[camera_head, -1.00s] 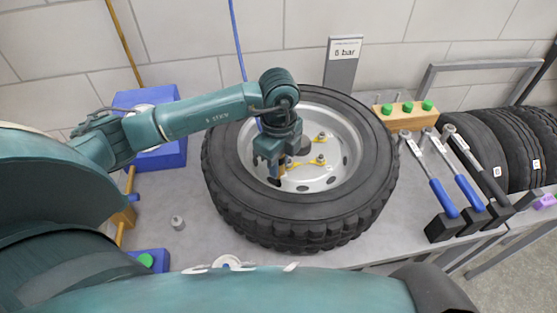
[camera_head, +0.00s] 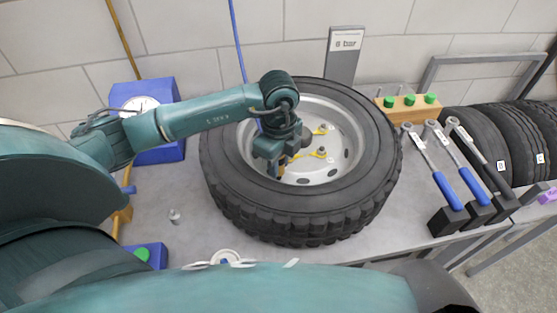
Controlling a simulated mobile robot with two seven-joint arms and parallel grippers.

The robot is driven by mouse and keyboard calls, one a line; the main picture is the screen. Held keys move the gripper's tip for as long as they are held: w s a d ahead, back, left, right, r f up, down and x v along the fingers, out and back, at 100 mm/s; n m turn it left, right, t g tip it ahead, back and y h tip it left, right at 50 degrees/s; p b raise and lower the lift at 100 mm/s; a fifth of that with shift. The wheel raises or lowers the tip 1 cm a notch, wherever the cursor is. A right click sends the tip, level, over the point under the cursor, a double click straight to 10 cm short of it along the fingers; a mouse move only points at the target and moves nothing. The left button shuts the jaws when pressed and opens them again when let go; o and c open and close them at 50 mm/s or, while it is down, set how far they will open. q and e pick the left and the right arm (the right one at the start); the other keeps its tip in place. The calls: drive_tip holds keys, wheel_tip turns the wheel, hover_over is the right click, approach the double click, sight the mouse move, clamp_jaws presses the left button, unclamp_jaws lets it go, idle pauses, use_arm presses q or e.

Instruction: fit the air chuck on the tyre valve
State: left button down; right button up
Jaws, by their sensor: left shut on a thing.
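A large black tyre (camera_head: 350,196) on a pale grey steel wheel (camera_head: 338,113) lies flat on the bench. My left gripper (camera_head: 276,172) reaches in from the left and points down inside the wheel's rim. It is shut on the air chuck, which is mostly hidden by the fingers. A blue hose (camera_head: 237,38) hangs from above and runs down behind my left arm. The tyre valve cannot be made out; my gripper covers that part of the rim. My right gripper is not in view.
A blue box with a gauge (camera_head: 166,90) stands at the back left. A small metal cap (camera_head: 174,216) lies on the bench. Several wrenches (camera_head: 449,168) stand on the right, near a wooden block with green caps (camera_head: 408,108). A "bar" sign (camera_head: 346,43) stands behind the tyre.

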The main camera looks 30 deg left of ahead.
use_arm(q)
drive_tip(key=c, duration=1.2)
unclamp_jaws()
drive_tip(key=shift+o, duration=0.4)
drive_tip(key=shift+o, duration=0.4)
drive_tip(key=shift+s+f, duration=0.1)
drive_tip(key=shift+f, duration=0.05)
drive_tip(key=shift+c, duration=0.2)
